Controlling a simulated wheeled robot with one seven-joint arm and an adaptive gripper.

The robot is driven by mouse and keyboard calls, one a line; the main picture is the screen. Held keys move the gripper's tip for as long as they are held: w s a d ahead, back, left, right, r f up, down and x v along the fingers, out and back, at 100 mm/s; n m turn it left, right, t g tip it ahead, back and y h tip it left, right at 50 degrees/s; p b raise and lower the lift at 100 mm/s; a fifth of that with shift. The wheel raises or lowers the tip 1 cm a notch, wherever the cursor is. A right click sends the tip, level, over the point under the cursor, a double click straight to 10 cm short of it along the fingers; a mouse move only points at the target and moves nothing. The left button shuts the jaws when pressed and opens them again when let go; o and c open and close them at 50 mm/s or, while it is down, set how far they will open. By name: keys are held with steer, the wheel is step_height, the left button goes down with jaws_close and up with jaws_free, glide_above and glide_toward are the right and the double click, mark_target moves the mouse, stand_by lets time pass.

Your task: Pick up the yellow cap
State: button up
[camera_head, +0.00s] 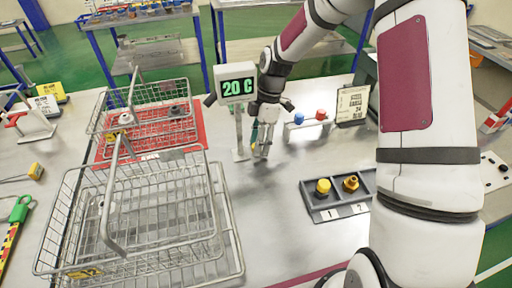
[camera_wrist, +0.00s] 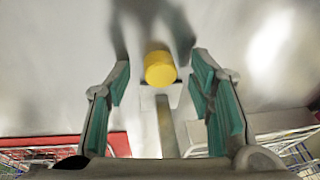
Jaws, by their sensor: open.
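My gripper (camera_head: 261,152) points down over the table, just right of the sign post, with its teal fingers apart. In the wrist view my gripper (camera_wrist: 160,95) is open, and a round yellow cap (camera_wrist: 160,69) shows between the fingers with a gap on both sides. I cannot make out this cap at my gripper in the head view. A yellow cap (camera_head: 323,187) also stands in slot 1 of a grey tray (camera_head: 334,214) to the right, with a brass-coloured fitting (camera_head: 351,183) in slot 2. I cannot tell how high my fingers are above the table.
The sign (camera_head: 236,85) reading "20 C" stands close left of my gripper. Wire baskets (camera_head: 225,240) and a red mat (camera_head: 201,133) are to the left. A small stand with blue and red knobs (camera_head: 321,115) is behind right. The table between my gripper and the grey tray is clear.

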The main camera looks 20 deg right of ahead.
steer(key=shift+c, duration=0.4)
steer(key=c, duration=0.7)
steer(key=shift+r, duration=0.2)
steer(key=shift+a+r+p, duration=0.1)
steer(key=shift+r+p, duration=0.25)
steer(key=shift+r, duration=0.15)
steer(key=shift+r, duration=0.1)
